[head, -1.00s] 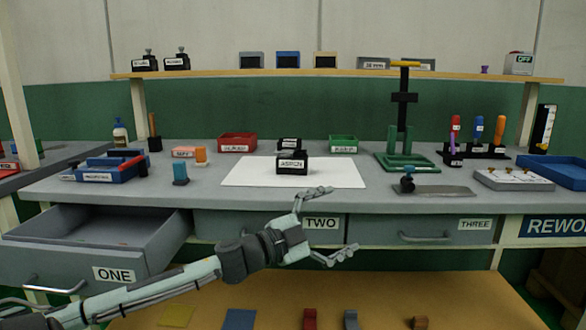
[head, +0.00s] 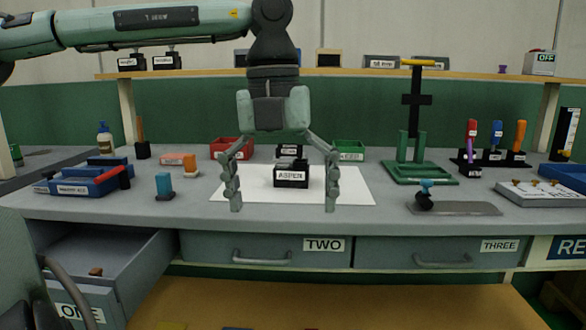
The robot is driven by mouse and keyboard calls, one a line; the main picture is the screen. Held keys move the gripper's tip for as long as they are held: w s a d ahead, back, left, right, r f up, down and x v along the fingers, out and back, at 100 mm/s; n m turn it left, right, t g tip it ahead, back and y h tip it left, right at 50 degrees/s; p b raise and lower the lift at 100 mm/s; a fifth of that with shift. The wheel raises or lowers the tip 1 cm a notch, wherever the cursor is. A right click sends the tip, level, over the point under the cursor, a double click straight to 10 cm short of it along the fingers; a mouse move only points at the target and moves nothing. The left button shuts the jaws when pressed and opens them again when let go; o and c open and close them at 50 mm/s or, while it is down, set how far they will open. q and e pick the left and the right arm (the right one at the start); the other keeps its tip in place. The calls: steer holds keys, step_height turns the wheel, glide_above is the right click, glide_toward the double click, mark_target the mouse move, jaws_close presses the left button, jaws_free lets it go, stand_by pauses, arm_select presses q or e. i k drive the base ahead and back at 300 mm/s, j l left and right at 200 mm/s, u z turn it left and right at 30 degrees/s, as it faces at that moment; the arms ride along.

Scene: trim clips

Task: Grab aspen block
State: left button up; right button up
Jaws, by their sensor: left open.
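The aspen block (head: 291,179) is a small black block with a white "ASPEN" label on its front. It sits upright on the white sheet (head: 352,188) on the grey workbench. My left gripper (head: 282,206) points down with its fingers spread wide, one on each side of the block in the head view. The fingers look apart from the block, and the gripper is empty. Whether the fingertips are level with the block in depth is hard to tell. My right gripper is not in view.
Another black block (head: 289,151) stands just behind, between a red bin (head: 228,149) and a green bin (head: 349,151). A green press stand (head: 417,168) is to the right, a blue tray (head: 88,181) to the left. Drawer ONE (head: 108,263) is open; drawers TWO and THREE are shut.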

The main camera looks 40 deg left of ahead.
mark_target(295, 174)
steer(key=i+j, duration=0.85)
steer(key=j, duration=0.3)
